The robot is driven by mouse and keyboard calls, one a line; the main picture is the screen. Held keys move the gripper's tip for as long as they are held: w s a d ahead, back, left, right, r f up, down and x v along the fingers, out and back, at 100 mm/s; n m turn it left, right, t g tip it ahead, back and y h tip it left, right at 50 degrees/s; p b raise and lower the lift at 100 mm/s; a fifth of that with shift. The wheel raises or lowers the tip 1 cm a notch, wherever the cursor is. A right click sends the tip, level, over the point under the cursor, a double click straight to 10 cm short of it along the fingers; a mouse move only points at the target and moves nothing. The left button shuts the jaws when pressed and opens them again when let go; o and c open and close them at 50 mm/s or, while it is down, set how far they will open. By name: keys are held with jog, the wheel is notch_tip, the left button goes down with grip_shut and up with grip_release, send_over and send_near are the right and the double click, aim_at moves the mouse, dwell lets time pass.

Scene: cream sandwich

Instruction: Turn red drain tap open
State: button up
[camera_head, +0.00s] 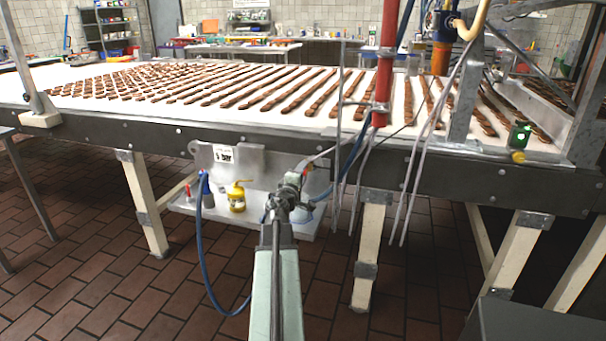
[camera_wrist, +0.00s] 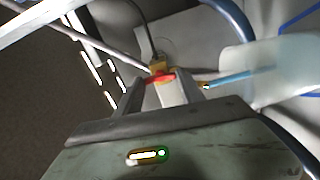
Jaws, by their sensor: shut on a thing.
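The red drain tap (camera_wrist: 160,77) shows in the wrist view as a small red handle at the fingertips, with a yellow fitting (camera_wrist: 157,65) just beyond it. My gripper (camera_wrist: 152,84) is shut on the red handle. The fingers hide part of it, and I cannot tell how far it is turned. In the head view my gripper (camera_head: 293,183) is at the front of the metal shelf under the conveyor table.
A yellow pot (camera_head: 236,198) and a blue hose (camera_head: 199,215) are on the left of the metal shelf (camera_head: 265,215). The conveyor table (camera_head: 240,125) with rows of brown bars is above. A table leg (camera_head: 368,255) stands right of my arm. Thin hoses hang nearby.

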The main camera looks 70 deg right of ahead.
jog(key=shift+n, duration=0.5)
jog(key=o, duration=1.4)
jog(key=shift+c, duration=0.2)
